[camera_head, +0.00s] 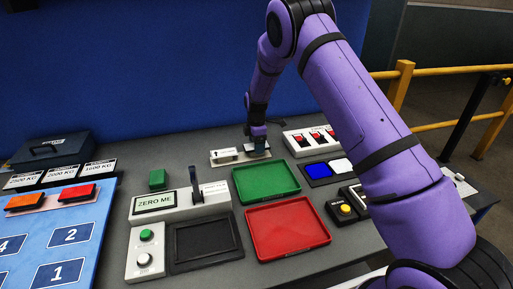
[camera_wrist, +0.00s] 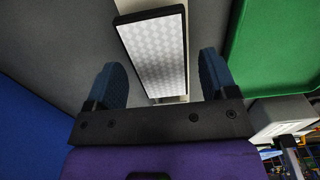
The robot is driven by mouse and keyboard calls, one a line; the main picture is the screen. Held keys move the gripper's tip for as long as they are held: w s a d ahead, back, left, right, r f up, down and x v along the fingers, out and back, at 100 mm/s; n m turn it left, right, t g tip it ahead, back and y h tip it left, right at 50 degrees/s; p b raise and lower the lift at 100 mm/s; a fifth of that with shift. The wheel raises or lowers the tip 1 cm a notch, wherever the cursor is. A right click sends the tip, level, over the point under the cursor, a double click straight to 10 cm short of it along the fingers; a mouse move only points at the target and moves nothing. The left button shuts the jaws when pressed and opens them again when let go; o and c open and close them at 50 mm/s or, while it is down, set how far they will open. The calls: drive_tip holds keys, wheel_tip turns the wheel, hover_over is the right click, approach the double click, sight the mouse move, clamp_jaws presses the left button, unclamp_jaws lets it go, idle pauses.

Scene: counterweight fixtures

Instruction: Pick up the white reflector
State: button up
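The white reflector (camera_wrist: 158,50) is a patterned white plate in a black frame, seen in the wrist view lying on a pale base. My gripper (camera_wrist: 161,75) is open, with one dark blue finger on each side of the reflector and a visible gap at each side. In the head view my gripper (camera_head: 258,143) is low over the right end of a white fixture (camera_head: 226,158) with an arrow label. The gripper hides most of what is under it there, so the reflector cannot be made out in that view.
A green tray (camera_head: 266,181) lies just in front of my gripper, with a red tray (camera_head: 288,228) nearer. A panel with red switches (camera_head: 310,139) and blue and white squares (camera_head: 318,170) lie to the right. A blue wall (camera_head: 150,70) stands behind.

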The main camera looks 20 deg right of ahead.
drive_tip(key=c, duration=0.8)
drive_tip(key=shift+r, duration=0.1)
